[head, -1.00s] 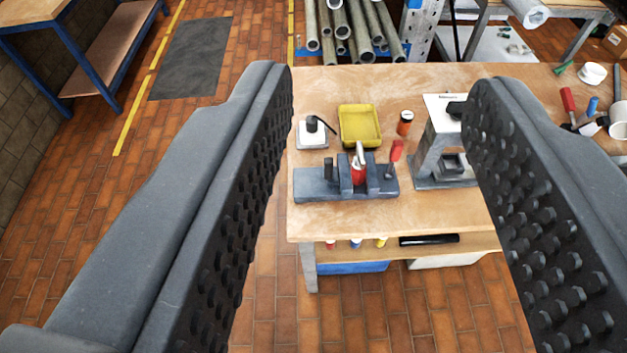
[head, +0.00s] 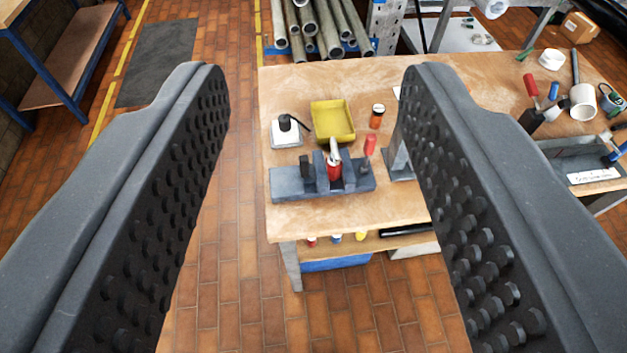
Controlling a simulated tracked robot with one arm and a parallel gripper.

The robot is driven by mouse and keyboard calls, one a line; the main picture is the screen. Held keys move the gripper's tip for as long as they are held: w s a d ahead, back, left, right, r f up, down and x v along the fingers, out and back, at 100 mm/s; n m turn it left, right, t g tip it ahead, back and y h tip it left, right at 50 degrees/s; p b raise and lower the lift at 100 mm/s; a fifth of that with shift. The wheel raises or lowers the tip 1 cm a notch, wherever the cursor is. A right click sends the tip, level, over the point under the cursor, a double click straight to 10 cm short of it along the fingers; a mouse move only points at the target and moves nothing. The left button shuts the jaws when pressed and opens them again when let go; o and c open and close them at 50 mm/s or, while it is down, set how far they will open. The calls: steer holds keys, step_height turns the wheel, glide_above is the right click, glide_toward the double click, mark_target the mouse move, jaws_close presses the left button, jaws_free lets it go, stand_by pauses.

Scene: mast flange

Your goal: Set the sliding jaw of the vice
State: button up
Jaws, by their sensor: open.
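The vice (head: 290,184) is a blue-grey block on the near left part of the wooden bench. Upright jaw plates stand on it, but I cannot tell surely which one slides. A red part with a pale metal top (head: 334,165) stands between the plates. A red-handled lever (head: 370,146) rises at the vice's right end. My gripper (head: 315,85) is open and empty; its two studded fingers frame the vice from left and right, well apart from it and nearer the camera.
On the wooden bench (head: 310,217) a yellow tray (head: 333,121), an orange jar (head: 377,116) and a white-based black-topped item (head: 286,131) stand behind the vice. A grey stand (head: 398,160) is partly hidden by my right finger. Tools and cups lie at the right. Brick floor is clear in front.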

mark_target(305, 164)
stand_by(0.4)
steer(key=w+d+f+t+b, duration=0.1)
steer(key=w+f+b, duration=0.3)
steer(key=w+f, duration=2)
step_height(305, 164, down, 32)
steer(key=w+a+n+t+y+b, duration=0.1)
steer(key=w+a+n+y+b, duration=0.1)
steer(key=w+y+b, duration=0.1)
steer(key=shift+w+a+b, duration=0.1)
steer(key=shift+w+a, duration=0.15)
steer(key=shift+w, duration=1.95)
steer(key=shift+w+a+b, duration=0.1)
steer(key=shift+w+a, duration=0.1)
steer(key=shift+w, duration=2)
steer(key=shift+w+a+b, duration=0.1)
steer(key=shift+w+a, duration=0.15)
steer(key=shift+w, duration=1.95)
jaws_close()
